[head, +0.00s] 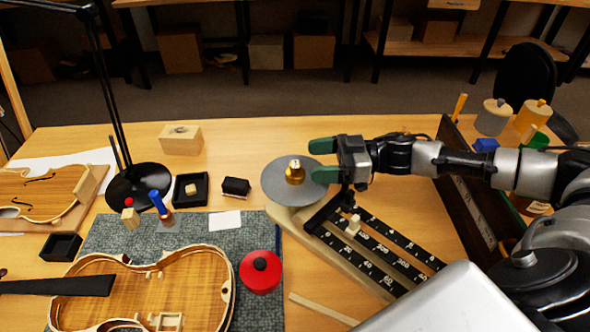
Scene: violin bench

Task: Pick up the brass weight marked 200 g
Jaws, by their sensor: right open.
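A small brass weight (295,173) with a knob on top stands upright on the round grey pan (272,185) of a scale. Its marking is too small to read. My right gripper (313,161) comes in from the right with its two green-tipped fingers open and apart. The fingertips are just to the right of the weight, and nothing is between them. The near fingertip looks close to the weight, but I cannot tell whether it touches. My left gripper is not in view.
The scale's black marked beams (385,250) run down to the right with a pale slider (352,225). A red round tin (260,271), an open violin body (150,290) and a lamp base (138,185) stand left. A dark rack (468,190) stands right. Table behind the pan is clear.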

